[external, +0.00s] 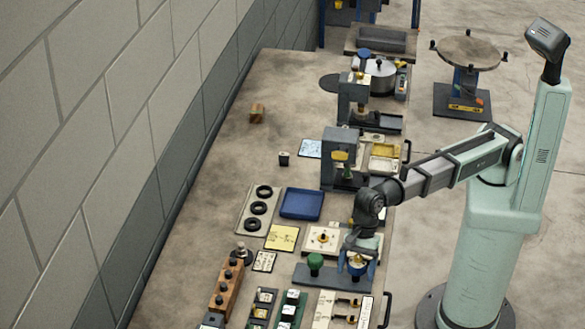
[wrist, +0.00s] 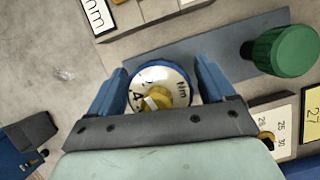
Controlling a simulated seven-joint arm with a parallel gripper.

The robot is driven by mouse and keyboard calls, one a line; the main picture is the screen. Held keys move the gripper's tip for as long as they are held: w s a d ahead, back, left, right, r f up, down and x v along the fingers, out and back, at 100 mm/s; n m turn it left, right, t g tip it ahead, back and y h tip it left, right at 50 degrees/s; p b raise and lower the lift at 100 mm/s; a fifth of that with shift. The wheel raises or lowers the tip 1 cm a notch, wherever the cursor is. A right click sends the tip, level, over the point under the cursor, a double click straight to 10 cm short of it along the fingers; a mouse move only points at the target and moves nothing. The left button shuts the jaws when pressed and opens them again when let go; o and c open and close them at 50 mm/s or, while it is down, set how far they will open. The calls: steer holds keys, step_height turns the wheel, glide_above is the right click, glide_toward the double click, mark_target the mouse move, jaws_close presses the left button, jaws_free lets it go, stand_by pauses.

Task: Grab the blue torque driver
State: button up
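The blue torque driver (wrist: 161,66) is seen from above in the wrist view, with a blue rim, a white dial face with markings and a yellow pointer knob. It also shows in the external view (external: 357,267), on a grey mat, partly hidden by my wrist. My gripper (wrist: 162,72) is over it, with one blue finger on each side of the dial. The fingers are wide apart, with narrow gaps appearing between them and the rim; contact is not clear. The driver's lower part is hidden.
A green-capped driver (external: 315,264) stands beside it on the grey mat (external: 300,275), also in the wrist view (wrist: 284,50). A white plate (external: 318,240) lies just behind. Gauge blocks (external: 343,308) are in front. A blue tray (external: 301,204) is farther back left.

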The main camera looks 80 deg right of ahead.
steer(key=c, duration=1)
steer(key=shift+r, duration=0.1)
